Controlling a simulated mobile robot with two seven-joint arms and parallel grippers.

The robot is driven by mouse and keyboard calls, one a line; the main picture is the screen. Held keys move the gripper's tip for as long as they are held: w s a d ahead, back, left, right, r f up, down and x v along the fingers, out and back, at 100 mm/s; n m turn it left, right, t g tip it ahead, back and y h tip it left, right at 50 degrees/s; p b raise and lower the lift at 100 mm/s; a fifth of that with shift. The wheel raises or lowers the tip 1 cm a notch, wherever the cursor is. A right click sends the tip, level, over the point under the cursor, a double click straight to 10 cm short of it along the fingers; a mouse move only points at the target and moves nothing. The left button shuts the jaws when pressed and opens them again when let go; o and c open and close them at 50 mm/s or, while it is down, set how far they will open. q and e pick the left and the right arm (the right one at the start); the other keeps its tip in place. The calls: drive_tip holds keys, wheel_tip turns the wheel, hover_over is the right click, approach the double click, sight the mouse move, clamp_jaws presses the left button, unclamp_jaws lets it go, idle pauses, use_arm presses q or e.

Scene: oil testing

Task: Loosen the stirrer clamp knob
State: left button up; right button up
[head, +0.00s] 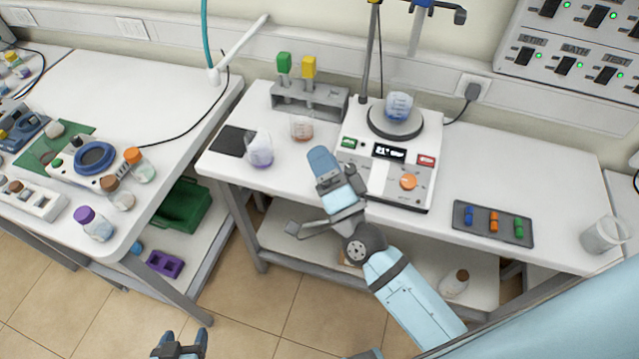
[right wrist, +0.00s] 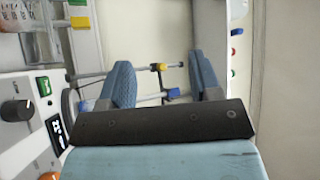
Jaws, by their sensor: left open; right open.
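The stirrer (head: 375,185) is a white unit with a round dark plate, a small screen and an orange dial. A beaker of blue liquid (head: 398,106) stands on its plate. A stand rod (head: 364,55) rises behind it to the picture's top edge, where a clamp part with a blue piece (head: 425,4) shows, cut off. In the right wrist view a yellow piece (right wrist: 158,67) and a blue piece (right wrist: 173,93) show on the rods, between the fingers but beyond them. My right gripper (head: 323,160) is open and empty, left of the stirrer. My left gripper (head: 182,341) is open at the bottom edge.
A rack with green and yellow-topped tools (head: 310,103) stands behind. Beakers of purple (head: 260,150) and brown liquid (head: 302,128) stand left of the stirrer. A dark tray of coloured pieces (head: 492,241) and a clear mug (head: 603,236) are at right. A switch panel (head: 574,45) hangs on the wall.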

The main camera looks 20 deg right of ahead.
use_arm(q)
drive_tip(key=shift+s+a, duration=0.25)
use_arm(e)
drive_tip(key=f+n, duration=0.1)
drive_tip(key=s+f+n+g, duration=0.1)
drive_tip(key=a+f+n+y, duration=0.1)
drive_tip(key=shift+s+f, duration=0.15)
drive_tip(key=shift+s, duration=0.2)
use_arm(q)
drive_tip(key=shift+r, duration=0.1)
drive_tip(key=shift+d+r+m, duration=0.3)
drive_tip(key=shift+d+r, duration=0.05)
drive_tip(key=shift+r, duration=0.3)
use_arm(e)
drive_tip(key=s+d+f+n+g, duration=0.2)
drive_tip(key=s+f+n+g, duration=0.3)
drive_tip(key=f, duration=0.6)
drive_tip(key=s+d+f+n+g, duration=0.2)
drive_tip(key=s+f+n+g, duration=0.3)
drive_tip(key=s+f, duration=0.3)
wheel_tip(320, 180, down, 3)
drive_tip(key=shift+d+r+n+h, duration=0.1)
drive_tip(key=shift+d+n+h, duration=0.15)
drive_tip(key=shift+n, duration=0.65)
drive_tip(key=shift+s, duration=0.1)
